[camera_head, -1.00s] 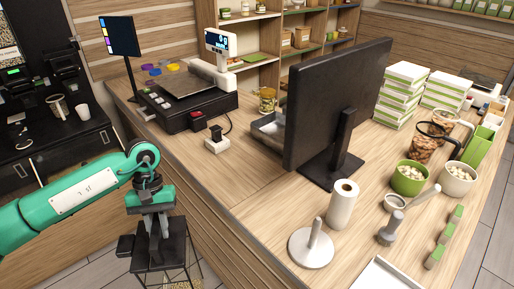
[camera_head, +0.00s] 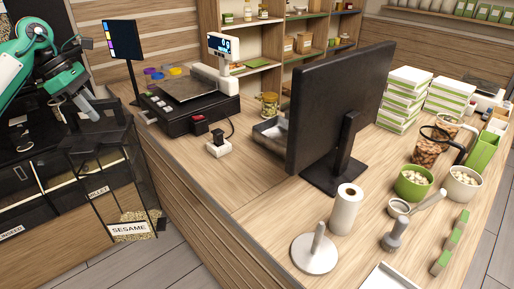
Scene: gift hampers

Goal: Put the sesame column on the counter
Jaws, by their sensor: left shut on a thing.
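The sesame column is a tall clear container with dark edges and a white SESAME label (camera_head: 128,229) low on its front; pale seeds lie in its bottom. It hangs at the left, off the end of the wooden counter (camera_head: 190,185). My left gripper (camera_head: 93,113) is at the column's dark top and shut on it; the fingertips are hard to make out against the dark background. The column looks slightly tilted. My right gripper is not in view.
Dark dispensers with a MILLET label (camera_head: 98,192) stand behind and left of the column.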

